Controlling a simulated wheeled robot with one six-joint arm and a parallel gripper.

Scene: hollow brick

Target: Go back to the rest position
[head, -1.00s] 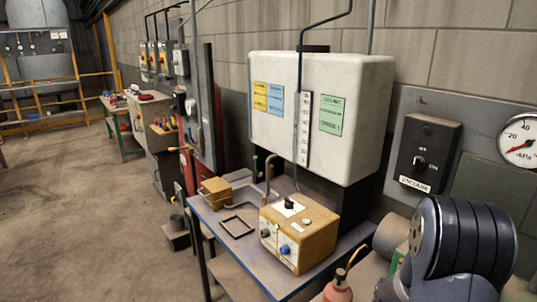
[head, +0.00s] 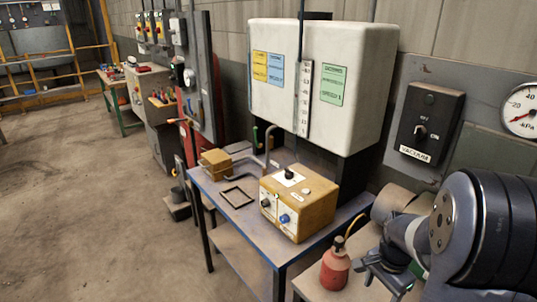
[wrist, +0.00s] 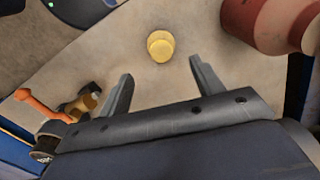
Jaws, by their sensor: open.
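My gripper (head: 384,276) is at the lower right of the head view, low beside a red bottle (head: 335,270) with a dark neck. In the wrist view its two fingers (wrist: 160,75) stand apart with nothing between them. A small yellow round piece (wrist: 160,46) lies on the pale surface just beyond the fingertips, apart from them. The red bottle's body (wrist: 268,20) shows at the upper right of the wrist view, clear of the right finger.
A yellow control box (head: 298,203) stands on a blue-edged table (head: 225,215). A white cabinet (head: 355,80) and a vacuum switch (head: 428,122) are on the wall. An orange-handled item (wrist: 45,106) lies left of my fingers. The floor at left is clear.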

